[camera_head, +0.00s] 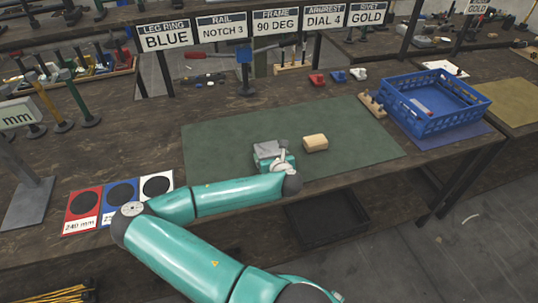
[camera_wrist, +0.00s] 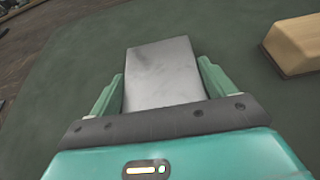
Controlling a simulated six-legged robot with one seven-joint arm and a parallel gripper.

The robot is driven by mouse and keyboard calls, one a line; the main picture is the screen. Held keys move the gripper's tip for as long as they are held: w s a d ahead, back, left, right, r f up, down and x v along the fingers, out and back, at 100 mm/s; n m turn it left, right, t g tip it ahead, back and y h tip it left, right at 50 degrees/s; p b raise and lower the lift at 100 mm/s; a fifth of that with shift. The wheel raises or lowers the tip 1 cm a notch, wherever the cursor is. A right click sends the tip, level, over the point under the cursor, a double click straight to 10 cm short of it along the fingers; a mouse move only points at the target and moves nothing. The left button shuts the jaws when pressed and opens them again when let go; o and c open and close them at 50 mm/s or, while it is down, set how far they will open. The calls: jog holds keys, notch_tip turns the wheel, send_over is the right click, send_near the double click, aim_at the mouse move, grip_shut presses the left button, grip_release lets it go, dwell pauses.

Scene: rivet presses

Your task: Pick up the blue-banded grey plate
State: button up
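A grey plate (camera_head: 267,149) is at my gripper on the green mat in the head view. In the wrist view the plate (camera_wrist: 162,72) lies between the two fingers, with its long sides close along them. No blue band shows on the side I see. My gripper (camera_wrist: 160,85) has one finger on each side of the plate. I cannot tell whether the fingers touch it or leave thin gaps. My wrist hides the plate's near end. Whether the plate rests on the mat or is just above it is not clear.
A tan wooden block (camera_head: 315,143) sits just right of my gripper, also in the wrist view (camera_wrist: 296,46). A blue crate (camera_head: 435,104) stands at the right. Colored cards with black discs (camera_head: 120,193) lie at the left. The green mat (camera_head: 350,125) is otherwise clear.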

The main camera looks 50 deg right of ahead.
jog(key=shift+s, duration=0.15)
jog(key=c, duration=0.3)
jog(key=shift+r, duration=0.1)
jog(key=c, duration=0.6)
